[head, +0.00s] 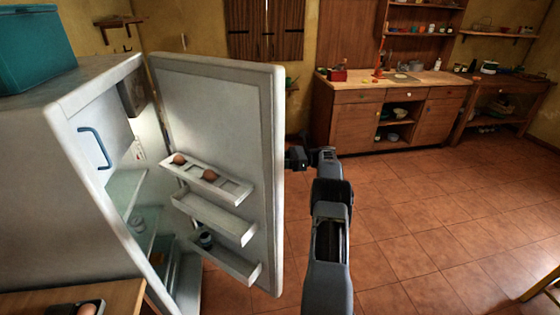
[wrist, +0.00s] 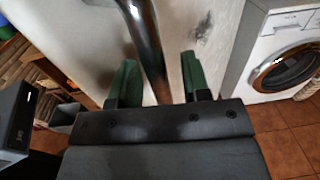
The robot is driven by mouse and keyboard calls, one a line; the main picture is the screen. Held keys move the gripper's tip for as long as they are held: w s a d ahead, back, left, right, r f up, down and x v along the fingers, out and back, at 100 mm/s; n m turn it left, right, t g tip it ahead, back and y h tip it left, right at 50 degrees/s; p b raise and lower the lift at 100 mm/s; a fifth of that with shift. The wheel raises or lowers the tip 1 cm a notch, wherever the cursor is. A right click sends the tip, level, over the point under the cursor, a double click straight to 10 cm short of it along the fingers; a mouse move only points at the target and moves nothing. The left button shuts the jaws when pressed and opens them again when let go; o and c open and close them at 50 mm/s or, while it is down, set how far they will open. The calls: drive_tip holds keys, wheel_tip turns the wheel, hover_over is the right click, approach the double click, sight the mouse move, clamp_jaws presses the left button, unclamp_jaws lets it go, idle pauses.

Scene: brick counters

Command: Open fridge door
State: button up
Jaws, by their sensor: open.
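The white fridge (head: 75,130) stands at the left of the head view. Its door (head: 225,95) is swung wide open, showing the inner shelves and door racks. My gripper (head: 297,158) is at the door's outer side, partly hidden behind its edge. In the wrist view, the dark curved door handle (wrist: 148,45) runs between the two green fingers of my gripper (wrist: 159,75). The fingers are apart, one on each side of the handle. I cannot tell whether either touches it. The door's pale outer face (wrist: 85,35) lies behind the handle.
Eggs (head: 210,175) sit in the upper door rack. A blue-handled inner compartment (head: 92,145) is shut. A teal box (head: 35,45) sits on the fridge. A washing machine (wrist: 278,55) stands right in the wrist view. Tiled floor (head: 420,205) is clear right of my arm.

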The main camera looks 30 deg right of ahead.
drive_tip(key=b+v, duration=0.1)
drive_tip(key=v, duration=0.6)
drive_tip(key=shift+s+d, duration=0.15)
drive_tip(key=shift+d, duration=0.05)
drive_tip(key=shift+c, duration=0.3)
